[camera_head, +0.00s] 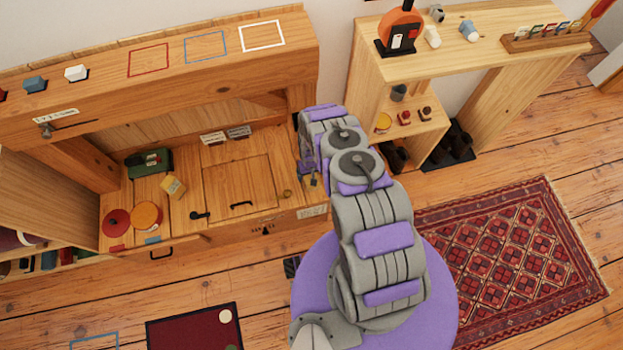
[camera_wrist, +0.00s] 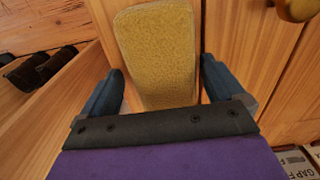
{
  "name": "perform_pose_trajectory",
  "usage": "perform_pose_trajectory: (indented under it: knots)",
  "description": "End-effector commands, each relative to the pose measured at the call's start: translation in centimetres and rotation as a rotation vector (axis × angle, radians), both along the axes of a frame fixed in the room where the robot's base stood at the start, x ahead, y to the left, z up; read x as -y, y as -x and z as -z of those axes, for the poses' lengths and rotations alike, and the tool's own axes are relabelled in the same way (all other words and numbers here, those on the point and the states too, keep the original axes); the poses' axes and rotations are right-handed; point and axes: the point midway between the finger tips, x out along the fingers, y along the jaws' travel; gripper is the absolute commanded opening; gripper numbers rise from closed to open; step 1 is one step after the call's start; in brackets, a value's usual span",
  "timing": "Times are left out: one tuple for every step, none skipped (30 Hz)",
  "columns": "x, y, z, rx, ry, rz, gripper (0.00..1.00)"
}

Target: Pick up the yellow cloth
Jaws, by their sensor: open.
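The yellow cloth (camera_wrist: 155,50) is a fuzzy, rounded strip on a wooden surface in the wrist view. My gripper (camera_wrist: 161,66) is open, with one blue-grey finger on each side of the cloth. The cloth's near end runs behind the gripper's dark front edge, so that end is hidden. I cannot tell whether the fingers touch it. In the head view my gripper (camera_head: 311,180) is at the right end of the wooden cabinet (camera_head: 270,227), and my arm hides most of that spot.
A brass knob (camera_wrist: 297,8) is close by at the upper right. Dark shoes (camera_wrist: 38,68) lie to the left. A hatch (camera_head: 238,185) with a black handle, a yellow block (camera_head: 173,187) and a green box (camera_head: 148,163) are on the cabinet. A shelf unit (camera_head: 470,55) stands right.

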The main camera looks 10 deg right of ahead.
Motion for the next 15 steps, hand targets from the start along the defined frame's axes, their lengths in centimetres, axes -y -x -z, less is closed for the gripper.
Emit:
perform_pose_trajectory:
  knots:
    - [-0.11,-0.02,0.03,0.000,0.001,-0.001,0.96]
    - [-0.16,-0.02,-0.01,0.000,0.002,-0.001,0.96]
    - [-0.22,-0.01,-0.05,0.000,0.003,-0.002,0.96]
    - [-0.24,-0.01,-0.05,0.000,0.003,-0.002,0.96]
    - [-0.27,-0.01,-0.06,0.000,0.004,-0.002,0.96]
    - [-0.31,0.01,-0.05,0.000,0.004,-0.002,0.93]
    - [-0.34,0.00,-0.05,0.000,0.005,-0.002,0.90]
    - [-0.35,0.00,-0.05,0.000,0.005,-0.002,0.87]
    - [-0.35,0.01,-0.05,0.000,0.005,-0.002,0.83]
    - [-0.34,0.01,-0.04,0.000,0.005,-0.002,0.80]
    - [-0.31,0.02,-0.04,0.000,0.005,-0.002,0.78]
    - [-0.26,0.02,-0.04,0.000,0.004,-0.002,0.74]
    - [-0.23,0.02,-0.04,0.000,0.003,-0.002,0.71]
    - [-0.22,0.02,-0.04,0.000,0.003,-0.002,0.68]
    - [-0.20,0.03,-0.04,0.000,0.003,-0.002,0.64]
